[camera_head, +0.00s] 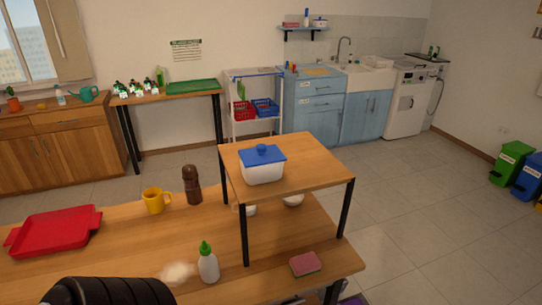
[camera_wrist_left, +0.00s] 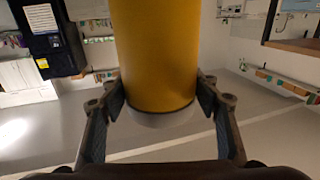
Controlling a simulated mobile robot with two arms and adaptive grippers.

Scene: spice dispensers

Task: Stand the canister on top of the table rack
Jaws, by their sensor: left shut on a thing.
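A yellow canister (camera_wrist_left: 155,50) with a pale end fills the upper middle of the left wrist view. My left gripper (camera_wrist_left: 160,100) is shut on it, one finger on each side near the pale end. The canister's other end is cut off by the frame top. The head view does not show the canister or the left fingers, only a dark part of my arm at the bottom left. The table rack (camera_head: 322,178), a wooden top on black legs, stands on the right part of the wooden table (camera_head: 130,235). My right gripper is not in view.
A white tub with a blue lid (camera_head: 263,165) occupies the rack's left middle; its right side is clear. White bowls (camera_head: 293,199) sit beneath. A green-capped bottle (camera_head: 208,264), sponge (camera_head: 305,263), brown shaker (camera_head: 192,185), yellow mug (camera_head: 156,200) and red tray (camera_head: 52,231) are around it.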

